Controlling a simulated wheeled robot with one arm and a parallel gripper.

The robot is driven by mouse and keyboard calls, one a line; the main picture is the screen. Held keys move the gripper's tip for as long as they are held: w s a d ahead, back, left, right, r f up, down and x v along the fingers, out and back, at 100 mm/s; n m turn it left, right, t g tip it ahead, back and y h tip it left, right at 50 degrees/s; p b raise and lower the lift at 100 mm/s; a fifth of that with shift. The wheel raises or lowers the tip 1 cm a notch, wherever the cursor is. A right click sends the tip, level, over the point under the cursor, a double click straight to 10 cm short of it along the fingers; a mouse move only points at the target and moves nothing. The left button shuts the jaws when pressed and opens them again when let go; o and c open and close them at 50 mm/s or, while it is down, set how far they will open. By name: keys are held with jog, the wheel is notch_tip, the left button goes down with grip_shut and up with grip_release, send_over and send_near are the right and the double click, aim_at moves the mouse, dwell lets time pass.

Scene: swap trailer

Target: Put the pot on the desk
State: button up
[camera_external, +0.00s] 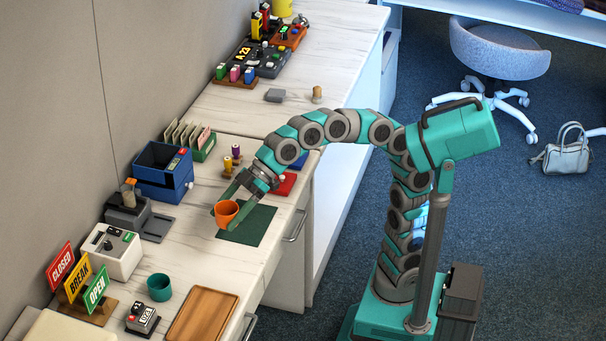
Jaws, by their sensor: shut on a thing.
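My gripper (229,200) is shut on an orange pot (227,214). The pot looks upright, over or close to the left edge of a dark green mat (247,225) on the white marbled counter (190,253). I cannot tell whether the pot touches the surface. A teal pot (160,288) stands on the counter nearer the camera. A white-topped desk (530,15) shows at the top right, partly cut off by the frame.
A wooden tray (203,315) lies at the front. A blue box (163,170), a grey device (128,215) and a white machine (112,250) line the wall. Coloured signs (78,280) stand front left. A chair (498,48) and a handbag (568,155) are on the floor.

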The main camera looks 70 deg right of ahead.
jog(key=shift+s+a, duration=0.65)
jog(key=shift+a, duration=0.2)
jog(key=f, duration=0.4)
jog(key=shift+w+d+f, duration=0.1)
jog(key=shift+w+d, duration=0.05)
jog(key=shift+d, duration=0.05)
jog(key=shift+w+a+f, duration=0.1)
jog(key=shift+w+f, duration=0.05)
jog(key=shift+f, duration=0.25)
send_over(176, 270)
jog(key=s+d, duration=0.1)
jog(key=shift+s+d+f, duration=0.1)
jog(key=shift+s+f, duration=0.05)
jog(key=shift+f, duration=0.6)
jog(key=shift+w+a, duration=0.4)
jog(key=shift+w, duration=0.05)
jog(key=shift+w+a+f, duration=0.1)
jog(key=shift+w+a, duration=0.15)
jog(key=shift+w, duration=0.05)
jog(key=shift+f, duration=1.65)
jog(key=shift+f, duration=0.1)
